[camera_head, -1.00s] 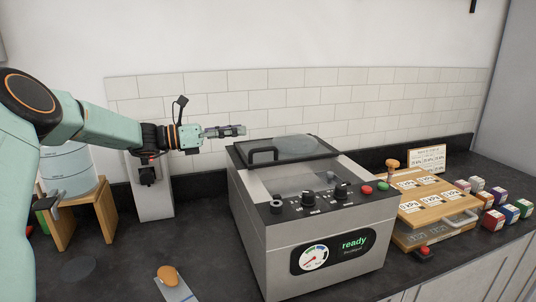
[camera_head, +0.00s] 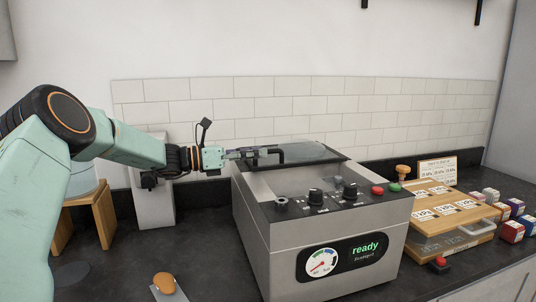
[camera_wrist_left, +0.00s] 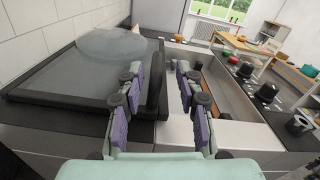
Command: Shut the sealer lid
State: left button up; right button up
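The sealer (camera_head: 320,235) is a grey metal box with knobs, a gauge and a display reading "ready". Its dark-framed clear lid (camera_head: 318,152) stands open over the rear, with the chamber visible in front of it. The lid also shows in the left wrist view (camera_wrist_left: 70,78). My left gripper (camera_head: 268,153) is at the black lid handle (camera_head: 281,149). In the left wrist view, its purple-padded fingers (camera_wrist_left: 160,75) are apart, with the handle (camera_wrist_left: 156,88) between them. I cannot tell whether either finger touches it. My right gripper is not in view.
A wooden rack with labelled cards (camera_head: 445,205) and several small boxes (camera_head: 510,215) stand right of the sealer. A red button (camera_head: 440,263) sits in front. A wooden stand (camera_head: 95,215) is at left. The dark counter (camera_head: 115,265) is partly clear at left.

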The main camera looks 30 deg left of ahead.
aim_at(269, 151)
pick_arm(q)
jog(key=x, duration=0.4)
jog(key=shift+w+a+f, duration=0.2)
jog(key=shift+a+f, duration=0.05)
jog(key=shift+f, duration=0.1)
jog(key=shift+w+d+r, duration=0.1)
jog(key=shift+d, duration=0.05)
jog(key=shift+s+r, duration=0.2)
jog(key=shift+s, duration=0.1)
jog(key=shift+w+f, duration=0.2)
jog(key=shift+w, duration=0.1)
jog(key=c, duration=0.4)
jog(key=shift+s+d+r, duration=0.1)
jog(key=shift+r, duration=0.05)
grip_shut()
